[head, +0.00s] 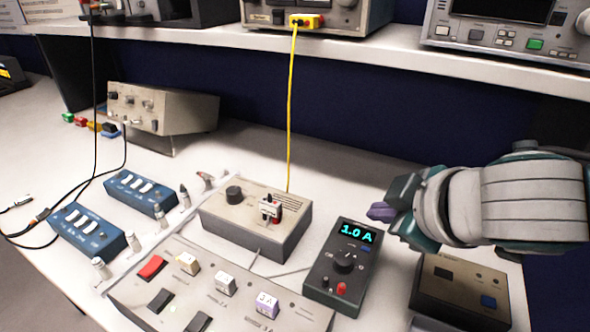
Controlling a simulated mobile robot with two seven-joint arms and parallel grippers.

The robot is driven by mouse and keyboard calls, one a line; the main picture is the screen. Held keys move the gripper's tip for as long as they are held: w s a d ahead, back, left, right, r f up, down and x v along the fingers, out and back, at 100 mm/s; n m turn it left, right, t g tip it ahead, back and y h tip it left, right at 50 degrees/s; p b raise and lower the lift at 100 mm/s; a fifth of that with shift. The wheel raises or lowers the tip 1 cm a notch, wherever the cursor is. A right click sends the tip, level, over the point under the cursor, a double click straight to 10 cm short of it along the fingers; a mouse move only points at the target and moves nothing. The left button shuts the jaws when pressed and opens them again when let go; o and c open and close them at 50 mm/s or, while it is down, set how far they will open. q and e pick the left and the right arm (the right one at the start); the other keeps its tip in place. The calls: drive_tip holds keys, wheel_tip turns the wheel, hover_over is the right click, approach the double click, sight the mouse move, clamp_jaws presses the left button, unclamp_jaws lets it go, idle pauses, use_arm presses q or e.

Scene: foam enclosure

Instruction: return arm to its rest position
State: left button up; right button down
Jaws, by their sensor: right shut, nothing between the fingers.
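My right arm comes in from the right in the head view. Its gripper (382,212) has purple fingertips and is shut and empty. It is in the air above the bench, near the upper right of a dark meter (330,285) whose display reads 1.0 A. A gap shows between the fingertips and the beige box (290,236) to their left. My left gripper is not in view.
A yellow cable (291,110) hangs from an instrument (350,15) on the shelf (200,46) to the beige box. A switch panel (205,290), blue switch boxes (88,230) and black cables (95,110) lie left. A dark box (460,290) stands below my right arm.

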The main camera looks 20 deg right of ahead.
idle(0.4)
drive_tip(key=shift+g+y, duration=0.4)
drive_tip(key=s+a, duration=0.1)
drive_tip(key=a, duration=0.2)
drive_tip(key=s+a, duration=0.1)
drive_tip(key=shift+s+a, duration=0.3)
drive_tip(key=shift+a, duration=0.05)
drive_tip(key=s+a+r+m+g, duration=0.1)
drive_tip(key=s+a+m, duration=0.1)
drive_tip(key=s+a, duration=0.35)
drive_tip(key=s+d+r+m+g+p, duration=0.1)
drive_tip(key=s+d+m+g, duration=0.1)
drive_tip(key=s, duration=0.4)
drive_tip(key=s+d+r+m+g+p, duration=0.2)
drive_tip(key=s, duration=0.4)
wheel_tip(320, 180, up, 37)
drive_tip(key=p, duration=3.6)
drive_tip(key=shift+w+n+y+p, duration=0.2)
drive_tip(key=shift+n+y+p, duration=0.1)
drive_tip(key=shift+f, duration=0.1)
